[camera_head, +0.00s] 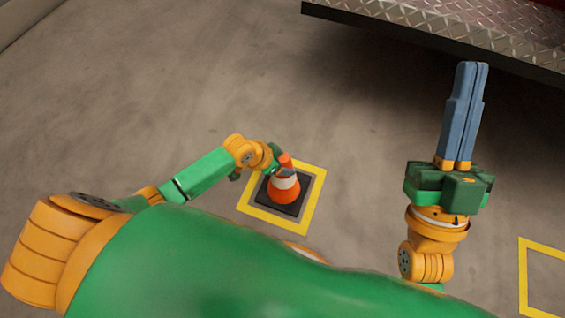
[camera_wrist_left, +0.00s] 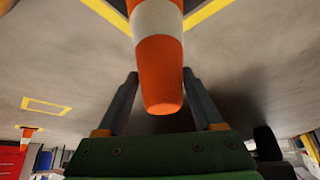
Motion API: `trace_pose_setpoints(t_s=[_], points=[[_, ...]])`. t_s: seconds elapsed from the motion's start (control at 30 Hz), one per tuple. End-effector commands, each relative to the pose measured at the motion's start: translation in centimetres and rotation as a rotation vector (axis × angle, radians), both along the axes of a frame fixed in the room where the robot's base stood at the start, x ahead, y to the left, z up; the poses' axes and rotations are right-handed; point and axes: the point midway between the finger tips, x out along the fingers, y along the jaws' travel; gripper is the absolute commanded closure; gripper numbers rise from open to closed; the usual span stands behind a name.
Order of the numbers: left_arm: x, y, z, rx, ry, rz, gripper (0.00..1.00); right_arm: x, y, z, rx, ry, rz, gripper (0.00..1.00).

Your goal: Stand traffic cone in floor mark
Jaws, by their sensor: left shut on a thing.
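The orange traffic cone (camera_head: 285,190) with a white band and a dark square base (camera_head: 267,198) appears upright inside the yellow square floor mark (camera_head: 311,209). I cannot tell whether its base touches the floor. My left gripper (camera_head: 285,170) is shut on the cone near its top. In the left wrist view the cone (camera_wrist_left: 157,62) sits between the two fingers (camera_wrist_left: 160,90), with yellow lines of the mark (camera_wrist_left: 208,12) beyond it. My right gripper (camera_head: 473,66) is shut and empty, its blue fingers together, off to the right.
Another yellow floor mark (camera_head: 522,275) shows at the right edge. A metal tread-plate edge (camera_head: 450,30) crosses the top right. In the left wrist view, another cone (camera_wrist_left: 27,136) and another yellow mark (camera_wrist_left: 46,107) lie farther off. The floor around the cone is clear.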

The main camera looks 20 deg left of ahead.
Motion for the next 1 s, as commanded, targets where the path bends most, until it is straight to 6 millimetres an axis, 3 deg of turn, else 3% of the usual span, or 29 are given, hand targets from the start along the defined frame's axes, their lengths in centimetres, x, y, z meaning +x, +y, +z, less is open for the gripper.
trace_pose_setpoints(t_s=[0.27, 0.3, 0.4, 0.77, 1.0], points=[[0.1, 0.0, 0.0, -0.002, -0.002, 0.000, 1.00, -0.4, 0.0, 0.4, 0.007, -0.029, 0.003, 1.00], [0.0, 0.0, -0.1, 0.000, 0.000, 0.000, 0.29, -0.4, 0.0, 0.4, 0.006, -0.028, 0.003, 1.00], [0.0, 0.0, -0.1, 0.000, 0.000, 0.000, 0.02, -0.4, 0.0, 0.4, 0.006, -0.028, 0.003, 1.00], [0.0, 0.0, 0.0, 0.000, 0.000, 0.000, 0.02, -0.2, 0.0, 0.3, 0.004, -0.014, 0.002, 1.00], [-0.5, 0.4, 1.1, 0.000, 0.001, 0.001, 0.02, 3.2, 0.1, -3.6, -0.062, 0.256, -0.025, 1.00]])
